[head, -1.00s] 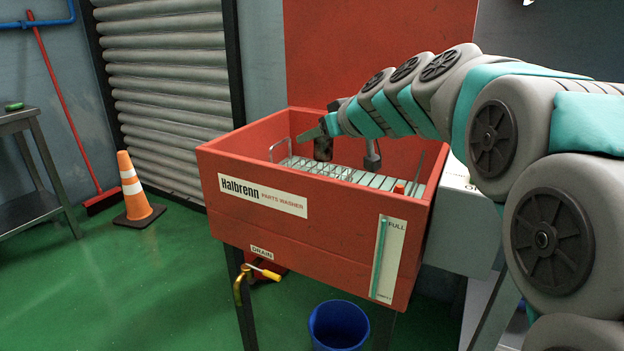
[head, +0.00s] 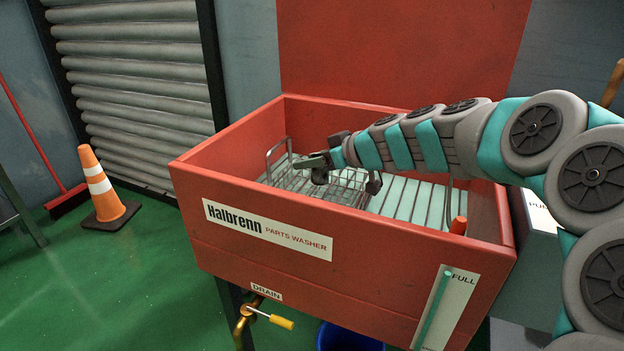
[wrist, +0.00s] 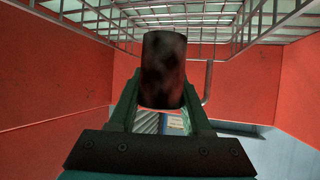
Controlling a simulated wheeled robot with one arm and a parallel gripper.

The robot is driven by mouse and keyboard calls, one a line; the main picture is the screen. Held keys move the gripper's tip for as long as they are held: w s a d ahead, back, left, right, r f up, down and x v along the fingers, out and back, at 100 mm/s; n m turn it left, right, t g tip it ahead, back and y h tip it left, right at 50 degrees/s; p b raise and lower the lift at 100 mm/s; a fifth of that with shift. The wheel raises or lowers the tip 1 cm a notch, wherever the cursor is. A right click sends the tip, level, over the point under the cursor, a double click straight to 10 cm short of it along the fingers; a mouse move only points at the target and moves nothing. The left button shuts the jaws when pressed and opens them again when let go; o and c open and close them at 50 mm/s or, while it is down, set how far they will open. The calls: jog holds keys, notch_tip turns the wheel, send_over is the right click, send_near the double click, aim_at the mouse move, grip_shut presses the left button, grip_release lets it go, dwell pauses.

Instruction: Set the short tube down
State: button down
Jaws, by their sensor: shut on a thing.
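The short tube (wrist: 163,70) is a dark, blotchy cylinder, held between the two green fingers of my gripper in the wrist view. In the head view my gripper (head: 316,163) reaches into the red parts washer (head: 230,185), and the tube (head: 320,177) shows as a small dark piece at its fingertips. It is over the wire basket (head: 345,188) inside the washer. I cannot tell whether the tube's end touches the basket. My gripper is shut on the tube.
The washer's red walls surround the basket, with a pale slatted floor (head: 408,203) to its right. The basket's upright wire handle (head: 267,158) stands left of my gripper. A traffic cone (head: 104,190) stands outside.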

aim_at(327, 177)
jog(key=shift+f, duration=2.5)
jog(key=shift+f, duration=0.15)
jog(key=shift+c, duration=1.7)
grip_release()
jog(key=shift+r+p, duration=0.25)
jog(key=shift+p, duration=0.05)
jog(key=shift+s+d+r, duration=0.1)
jog(key=shift+s+d, duration=0.1)
jog(key=shift+d, duration=0.1)
jog(key=b+v, duration=0.1)
jog(key=v, duration=0.5)
jog(key=shift+s+d+r, duration=0.15)
jog(key=shift+s+d, duration=0.05)
jog(key=shift+s, duration=0.05)
